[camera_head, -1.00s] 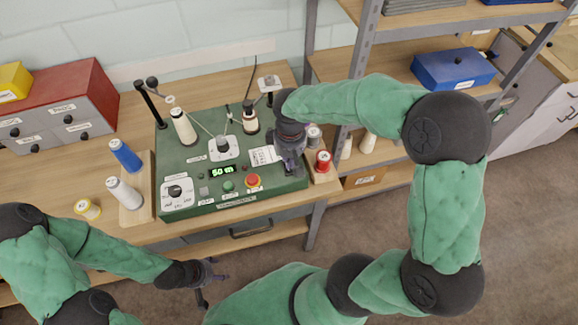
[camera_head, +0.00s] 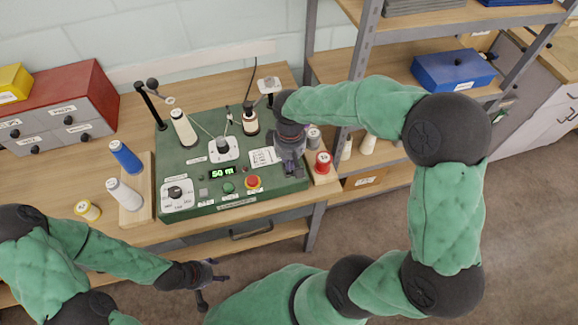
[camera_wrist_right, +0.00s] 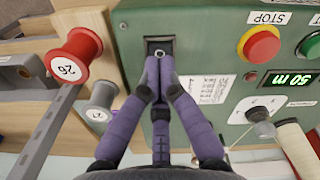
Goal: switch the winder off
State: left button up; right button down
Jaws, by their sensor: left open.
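The winder (camera_head: 240,198) is a green machine on the wooden bench. Its display (camera_head: 222,173) reads 50 m in green. A small toggle switch in a black plate (camera_wrist_right: 158,42) sits at the winder's right front corner in the wrist view. My right gripper (camera_head: 292,172) is over that corner, with its purple fingertips (camera_wrist_right: 160,62) close together at the switch. The fingers partly cover the switch, and I cannot tell its position or whether they touch it. My left gripper (camera_head: 217,289) is open and empty in front of the bench.
A red stop button (camera_head: 253,182), a green button (camera_head: 228,187) and a white dial (camera_head: 177,194) are on the winder. A red spool (camera_head: 323,162) and grey spool (camera_wrist_right: 101,95) stand close beside the right gripper. Shelving (camera_head: 365,65) rises behind my right arm.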

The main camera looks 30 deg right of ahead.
aim_at(290, 171)
jog(key=shift+f+b, duration=0.75)
jog(key=shift+f, duration=0.4)
dwell(0.9)
jog(key=shift+r, duration=0.1)
jog(key=shift+r+p, duration=2.8)
jog(key=shift+r, duration=0.7)
jog(key=shift+f, duration=0.1)
